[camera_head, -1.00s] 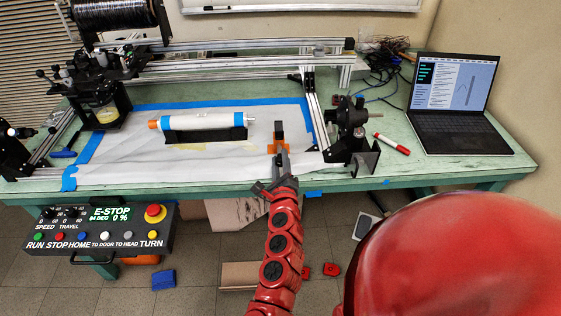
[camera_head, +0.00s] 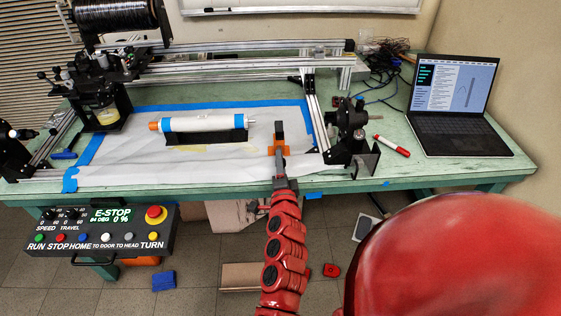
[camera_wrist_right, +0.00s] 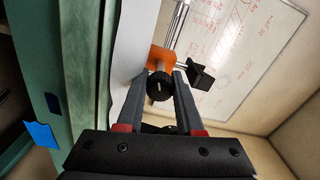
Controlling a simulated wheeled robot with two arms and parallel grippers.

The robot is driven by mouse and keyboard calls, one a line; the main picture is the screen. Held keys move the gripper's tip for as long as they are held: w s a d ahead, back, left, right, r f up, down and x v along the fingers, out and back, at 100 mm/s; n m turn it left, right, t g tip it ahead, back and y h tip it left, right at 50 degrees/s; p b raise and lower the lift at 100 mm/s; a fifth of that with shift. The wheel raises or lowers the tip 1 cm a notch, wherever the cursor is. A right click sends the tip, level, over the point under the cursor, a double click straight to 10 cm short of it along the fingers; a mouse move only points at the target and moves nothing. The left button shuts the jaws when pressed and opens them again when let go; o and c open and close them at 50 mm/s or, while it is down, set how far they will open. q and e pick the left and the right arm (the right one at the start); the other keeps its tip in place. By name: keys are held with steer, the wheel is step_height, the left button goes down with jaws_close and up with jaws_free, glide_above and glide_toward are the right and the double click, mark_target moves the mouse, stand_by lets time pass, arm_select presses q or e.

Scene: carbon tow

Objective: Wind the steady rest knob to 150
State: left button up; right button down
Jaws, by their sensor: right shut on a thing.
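The steady rest (camera_head: 279,139) is an orange block with a black upright, standing near the front edge of the table. In the right wrist view its orange block (camera_wrist_right: 159,60) sits behind a round black knob (camera_wrist_right: 159,87) with a white mark pointing roughly up. My right gripper (camera_head: 281,172) reaches the steady rest from the front. In the wrist view its two grey fingers (camera_wrist_right: 159,76) stand on either side of the knob, shut on it. The knob is hidden in the head view. My left gripper is not in view.
A control box (camera_head: 120,228) with a display stands at the front left; its small degree figure is hard to read. A white and blue roll (camera_head: 200,123) lies in a black cradle. A red marker (camera_head: 392,146) and a laptop (camera_head: 462,105) are on the right.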

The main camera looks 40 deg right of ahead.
steer(key=n, duration=0.4)
steer(key=shift+p, duration=0.35)
steer(key=shift+f+n, duration=0.1)
steer(key=shift+n, duration=1.5)
steer(key=c, duration=0.5)
jaws_free()
steer(key=shift+c, duration=0.2)
